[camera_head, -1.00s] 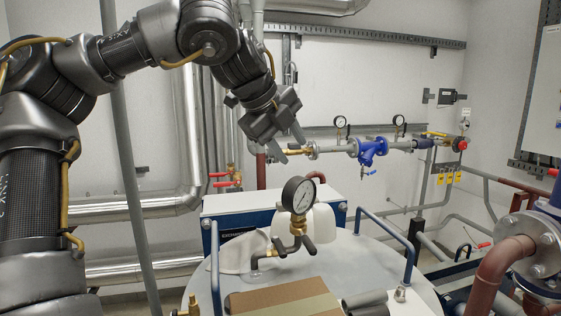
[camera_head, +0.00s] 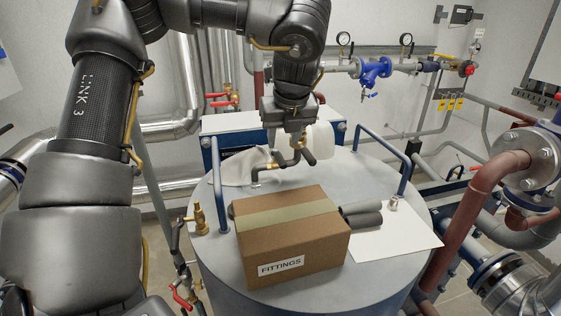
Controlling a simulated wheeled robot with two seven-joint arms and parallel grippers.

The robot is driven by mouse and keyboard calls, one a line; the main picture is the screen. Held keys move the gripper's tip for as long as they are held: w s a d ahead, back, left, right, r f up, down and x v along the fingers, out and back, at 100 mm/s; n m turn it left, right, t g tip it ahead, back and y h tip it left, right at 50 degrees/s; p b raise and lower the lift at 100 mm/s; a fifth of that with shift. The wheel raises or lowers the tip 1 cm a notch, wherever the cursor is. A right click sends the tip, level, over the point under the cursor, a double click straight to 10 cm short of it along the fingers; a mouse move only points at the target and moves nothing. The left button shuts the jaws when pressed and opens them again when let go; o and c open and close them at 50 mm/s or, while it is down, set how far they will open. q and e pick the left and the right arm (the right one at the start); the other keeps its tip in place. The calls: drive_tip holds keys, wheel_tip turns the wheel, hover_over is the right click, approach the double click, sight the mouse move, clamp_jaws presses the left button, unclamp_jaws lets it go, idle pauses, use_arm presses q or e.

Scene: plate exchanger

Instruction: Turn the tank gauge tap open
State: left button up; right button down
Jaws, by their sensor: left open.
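My left gripper (camera_head: 294,140) points down over the tank top, at the tank gauge. It is open, but its fingers are small and hard to make out against the fittings. The gauge dial is hidden behind the gripper and wrist. The dark bent gauge pipe (camera_head: 268,167) rises from the tank lid (camera_head: 222,262). A dark tap lever (camera_head: 309,157) shows just below the gripper. I cannot tell whether the fingers touch the lever. My right gripper is not in view.
A cardboard box labelled FITTINGS (camera_head: 290,245) stands on the lid in front of the gauge. Grey foam tubes (camera_head: 362,214) and a white sheet (camera_head: 395,240) lie beside it. Blue handrails (camera_head: 408,172) and a brass valve (camera_head: 199,215) stand near the lid's edge.

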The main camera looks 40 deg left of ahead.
sight(281, 158)
use_arm(q)
drive_tip(key=p+x, duration=0.1)
drive_tip(key=x, duration=0.4)
drive_tip(key=shift+w+a+p, duration=0.1)
drive_tip(key=shift+w+p, duration=0.1)
drive_tip(key=shift+p, duration=0.2)
drive_tip(key=shift+a+f, duration=0.1)
drive_tip(key=shift+f, duration=0.4)
